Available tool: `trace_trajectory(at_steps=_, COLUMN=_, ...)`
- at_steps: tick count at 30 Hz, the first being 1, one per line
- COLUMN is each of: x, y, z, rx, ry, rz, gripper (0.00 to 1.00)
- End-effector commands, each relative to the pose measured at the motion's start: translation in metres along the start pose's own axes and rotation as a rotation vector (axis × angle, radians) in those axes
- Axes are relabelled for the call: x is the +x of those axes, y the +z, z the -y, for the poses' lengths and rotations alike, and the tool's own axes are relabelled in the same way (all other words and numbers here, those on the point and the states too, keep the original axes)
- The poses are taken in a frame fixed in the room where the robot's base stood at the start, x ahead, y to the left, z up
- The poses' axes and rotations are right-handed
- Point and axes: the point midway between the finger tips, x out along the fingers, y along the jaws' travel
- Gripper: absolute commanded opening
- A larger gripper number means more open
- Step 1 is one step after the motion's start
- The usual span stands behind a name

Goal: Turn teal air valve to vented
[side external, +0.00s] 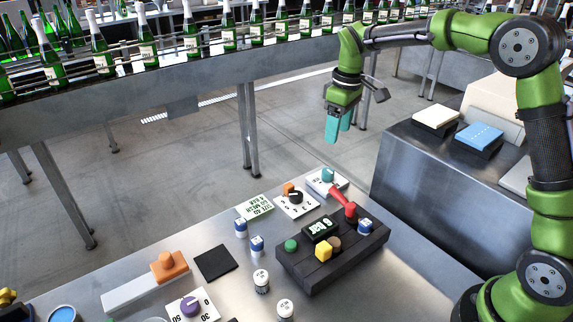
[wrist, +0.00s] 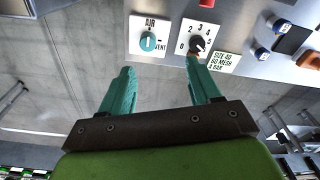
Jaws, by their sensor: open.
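The teal air valve (wrist: 148,41) is a round knob on a white plate (wrist: 136,22) at the top of the wrist view. The plate reads AIR above the knob and, partly covered, VENT at its lower right. A pale mark on the knob runs roughly up and down, towards AIR. In the side view the valve (side external: 328,174) sits at the bench's far edge. My gripper (side external: 338,126) hangs above and beyond it, apart from it, with teal fingers pointing down. In the wrist view my gripper (wrist: 160,68) is open and empty, its fingertips below the plate.
A black dial (wrist: 197,44) numbered from 0 stands right beside the valve, with an orange piece by it. A red lever (side external: 343,199) rises from a dark control box (side external: 330,260) nearby. A bottle conveyor (side external: 190,75) runs behind. Open floor lies beyond the bench edge.

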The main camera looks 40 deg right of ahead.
Motion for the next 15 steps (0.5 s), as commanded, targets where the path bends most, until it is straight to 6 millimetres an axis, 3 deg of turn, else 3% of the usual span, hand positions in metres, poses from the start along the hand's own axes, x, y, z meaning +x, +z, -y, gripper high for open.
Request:
trace_trajectory(at_steps=3, x=0.015, y=-0.024, z=-0.023, rx=-0.176, ry=-0.006, rz=0.052, gripper=0.63)
trace_trajectory(at_steps=6, x=0.003, y=-0.035, z=-0.031, rx=-0.311, ry=0.001, rz=0.059, gripper=0.63)
trace_trajectory(at_steps=9, x=-0.008, y=-0.033, z=-0.031, rx=-0.397, ry=-0.002, rz=0.068, gripper=0.63)
trace_trajectory(at_steps=15, x=0.002, y=-0.03, z=-0.029, rx=-0.446, ry=-0.016, rz=0.077, gripper=0.63)
